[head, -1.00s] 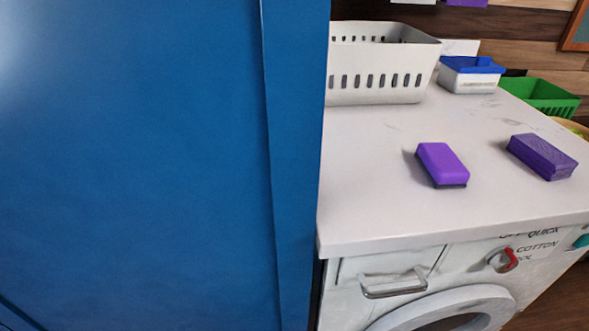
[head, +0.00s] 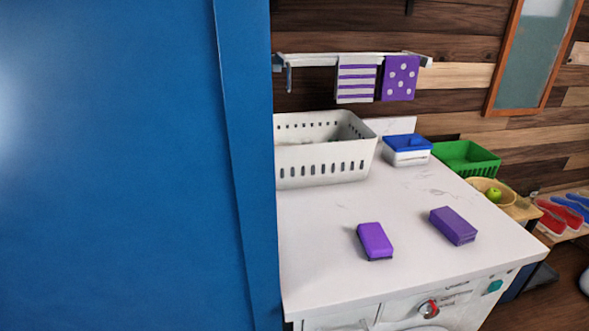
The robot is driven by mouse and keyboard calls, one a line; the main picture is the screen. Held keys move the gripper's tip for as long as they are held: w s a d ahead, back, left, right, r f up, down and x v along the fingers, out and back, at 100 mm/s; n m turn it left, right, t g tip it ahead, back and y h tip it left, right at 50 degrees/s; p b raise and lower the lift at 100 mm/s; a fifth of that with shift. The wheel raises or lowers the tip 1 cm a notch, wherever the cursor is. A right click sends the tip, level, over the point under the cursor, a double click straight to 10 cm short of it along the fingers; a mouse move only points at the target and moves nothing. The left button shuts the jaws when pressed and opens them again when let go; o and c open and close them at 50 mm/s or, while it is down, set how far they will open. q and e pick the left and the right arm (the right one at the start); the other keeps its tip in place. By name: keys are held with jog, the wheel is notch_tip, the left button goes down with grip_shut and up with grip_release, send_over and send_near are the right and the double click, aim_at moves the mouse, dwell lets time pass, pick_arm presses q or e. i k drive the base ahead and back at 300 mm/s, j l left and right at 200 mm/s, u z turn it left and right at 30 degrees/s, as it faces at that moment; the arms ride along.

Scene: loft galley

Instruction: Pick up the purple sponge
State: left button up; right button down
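A bright purple sponge (head: 375,239) with a dark underside lies on the white countertop (head: 320,275) above the washing machine. To its right lies a darker purple block (head: 453,226), of about the same size and slightly turned; I cannot tell if it is also a sponge. The two are apart, with bare counter between them. Neither of my grippers shows in the head view.
A tall blue panel (head: 120,165) fills the left side and borders the counter. A white basket (head: 322,160), a blue-lidded box (head: 407,150) and a green crate (head: 467,158) stand behind. A towel rail (head: 345,60) hangs on the wall. The counter's front is clear.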

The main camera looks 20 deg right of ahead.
aim_at(377, 245)
jog(key=z, duration=1.05)
